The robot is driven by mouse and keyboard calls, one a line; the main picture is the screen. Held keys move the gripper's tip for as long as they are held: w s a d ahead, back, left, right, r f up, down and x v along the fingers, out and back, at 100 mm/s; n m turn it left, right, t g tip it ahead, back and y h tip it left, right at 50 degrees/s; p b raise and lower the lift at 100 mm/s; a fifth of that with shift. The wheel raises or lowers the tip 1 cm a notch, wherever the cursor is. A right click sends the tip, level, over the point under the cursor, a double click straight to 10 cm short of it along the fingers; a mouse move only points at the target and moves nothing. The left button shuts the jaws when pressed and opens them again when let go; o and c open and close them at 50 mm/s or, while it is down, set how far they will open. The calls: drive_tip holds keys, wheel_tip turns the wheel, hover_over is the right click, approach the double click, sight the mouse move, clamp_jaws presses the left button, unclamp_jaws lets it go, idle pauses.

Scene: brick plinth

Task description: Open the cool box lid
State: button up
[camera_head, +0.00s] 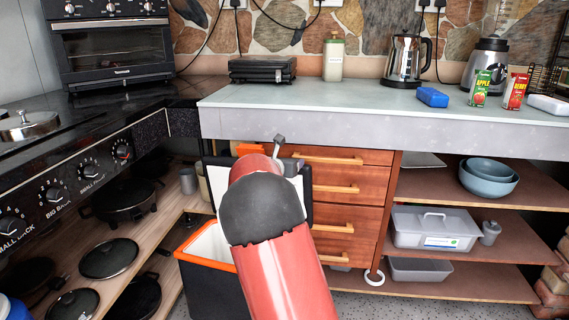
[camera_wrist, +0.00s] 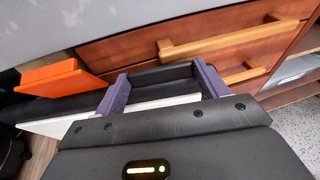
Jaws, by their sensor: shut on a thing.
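The cool box (camera_head: 205,285) stands on the floor in front of the drawers, black outside with an orange rim and pale inside. Its top is open at the left; my arm hides the rest. Its lid (camera_head: 306,190) stands raised behind my arm, its white inner side and black edge showing in part. In the wrist view the lid (camera_wrist: 55,125) shows as a white strip with black parts and an orange piece. My gripper (camera_wrist: 160,78) has its purple fingers apart, shut on a black part of the lid. In the head view my arm mostly hides the gripper.
Wooden drawers (camera_head: 350,212) with bar handles are close behind the lid, under the grey counter (camera_head: 430,120). A cooker (camera_head: 70,190) and low shelf with pans are at the left. Open shelves (camera_head: 460,280) with boxes and bowls are at the right.

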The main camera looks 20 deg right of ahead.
drive_tip(key=shift+s+d+f+g, duration=0.2)
drive_tip(key=shift+d+f+g, duration=0.1)
drive_tip(key=shift+d+f, duration=0.15)
drive_tip(key=o, duration=1.4)
drive_tip(key=shift+d, duration=0.1)
drive_tip(key=shift+f, duration=0.1)
drive_tip(key=shift+a, duration=0.25)
drive_tip(key=v, duration=0.5)
drive_tip(key=r+v, duration=0.1)
drive_tip(key=v, duration=0.1)
drive_tip(key=shift+s+a+b, duration=0.1)
drive_tip(key=shift+s+b, duration=0.2)
drive_tip(key=shift+b, duration=0.05)
drive_tip(key=shift+r, duration=0.1)
